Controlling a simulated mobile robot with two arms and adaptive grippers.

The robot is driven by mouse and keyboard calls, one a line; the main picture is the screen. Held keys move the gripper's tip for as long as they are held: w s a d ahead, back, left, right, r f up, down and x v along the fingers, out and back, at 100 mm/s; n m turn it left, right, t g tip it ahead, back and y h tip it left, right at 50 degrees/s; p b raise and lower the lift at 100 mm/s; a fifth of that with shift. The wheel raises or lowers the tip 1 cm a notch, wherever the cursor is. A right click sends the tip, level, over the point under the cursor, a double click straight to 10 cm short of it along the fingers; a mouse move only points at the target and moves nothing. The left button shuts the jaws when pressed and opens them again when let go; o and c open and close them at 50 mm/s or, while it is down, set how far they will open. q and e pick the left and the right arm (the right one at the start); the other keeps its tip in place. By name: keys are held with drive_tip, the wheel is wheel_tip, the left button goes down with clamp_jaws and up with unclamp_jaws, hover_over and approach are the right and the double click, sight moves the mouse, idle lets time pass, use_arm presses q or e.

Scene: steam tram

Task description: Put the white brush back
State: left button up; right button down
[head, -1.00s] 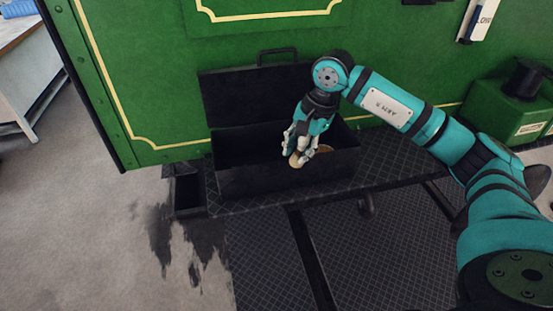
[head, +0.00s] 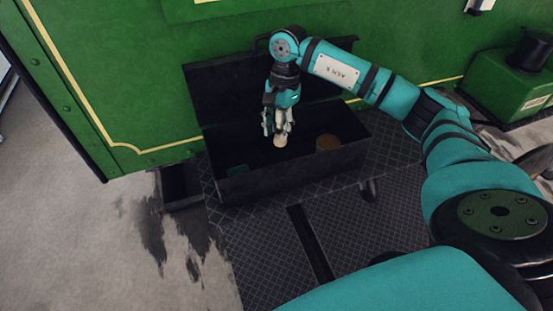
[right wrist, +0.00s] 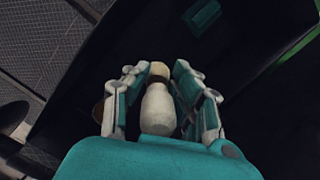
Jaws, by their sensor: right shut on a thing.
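My right gripper (head: 277,128) points down over the open black toolbox (head: 290,180) and is shut on the white brush (head: 280,141). In the right wrist view the white brush (right wrist: 158,108) sits between the fingers (right wrist: 160,100), with its pale, rounded body near the palm and a cream end beyond a dark band. In the head view its lower end is inside or just above the box opening; I cannot tell whether it touches the floor of the box. My left gripper is not in view.
A green box (head: 510,85) stands at right. The tread plate in front (head: 255,250) is clear.

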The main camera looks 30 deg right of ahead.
sight(277, 144)
wheel_tip(277, 144, down, 5)
drive_tip(key=shift+w+f+p, duration=0.1)
drive_tip(key=shift+f+p, duration=0.1)
drive_tip(key=shift+p, duration=0.4)
wheel_tip(277, 144, down, 4)
drive_tip(key=shift+r+p, duration=0.2)
drive_tip(key=shift+p, duration=0.3)
drive_tip(key=shift+f, duration=0.35)
drive_tip(key=c, duration=1.1)
unclamp_jaws()
